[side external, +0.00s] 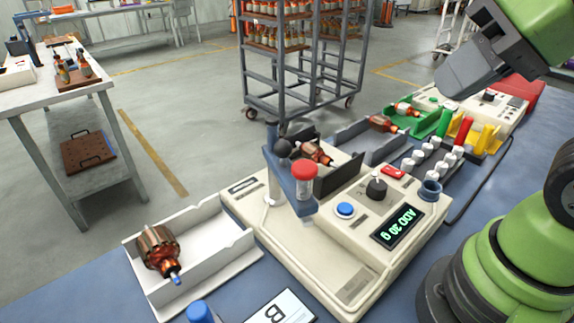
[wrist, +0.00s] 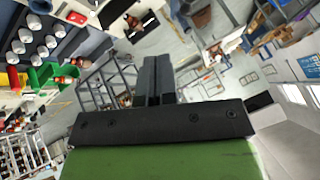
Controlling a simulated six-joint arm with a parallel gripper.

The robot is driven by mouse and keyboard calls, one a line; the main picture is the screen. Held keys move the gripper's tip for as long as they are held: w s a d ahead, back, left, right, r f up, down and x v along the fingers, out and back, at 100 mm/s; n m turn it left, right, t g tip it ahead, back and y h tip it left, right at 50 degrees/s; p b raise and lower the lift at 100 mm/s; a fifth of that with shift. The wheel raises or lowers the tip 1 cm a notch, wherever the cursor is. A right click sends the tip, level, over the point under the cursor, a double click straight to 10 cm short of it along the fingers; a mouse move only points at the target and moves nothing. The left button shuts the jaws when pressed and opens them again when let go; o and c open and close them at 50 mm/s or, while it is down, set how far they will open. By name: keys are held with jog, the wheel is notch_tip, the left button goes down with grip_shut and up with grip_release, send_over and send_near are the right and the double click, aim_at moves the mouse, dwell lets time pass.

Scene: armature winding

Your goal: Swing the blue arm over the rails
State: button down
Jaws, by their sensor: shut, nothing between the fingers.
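The blue arm (side external: 282,168) is on the cream winding machine (side external: 318,262). It runs from near a dark ball knob (side external: 283,148) to a clear cylinder with a red cap (side external: 304,170) at its near end. In the picture it lies along the left side of the dark rails (side external: 341,181). An armature (side external: 316,152) with copper windings sits between the rails. My gripper (side external: 462,78) is high at the upper right, well apart from the blue arm. In the wrist view its fingers (wrist: 157,78) are together and empty.
A white tray (side external: 208,242) holding an armature (side external: 158,250) stands left of the machine. A blue button (side external: 345,209), a black knob (side external: 376,188) and a green-lit display (side external: 397,227) are on its panel. White spools (side external: 433,153) and coloured bins (side external: 480,138) stand behind right.

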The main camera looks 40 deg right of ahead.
jog(key=w+a+r+n+g+h, duration=0.25)
jog(key=w+a+n+g, duration=0.4)
jog(key=w+n, duration=0.5)
jog(key=w+a+f+n+g+h, duration=0.1)
jog(key=w+a+f+n+h, duration=0.1)
jog(key=a, duration=0.5)
jog(key=w+a+f+n+g+h, duration=0.1)
jog(key=a+f+n, duration=0.3)
jog(key=a+f, duration=0.3)
jog(key=shift+w+f+h, duration=0.25)
jog(key=shift+w+h, duration=0.1)
jog(key=shift+w, duration=0.05)
jog(key=shift+f+n, duration=0.15)
jog(key=shift+n, duration=0.1)
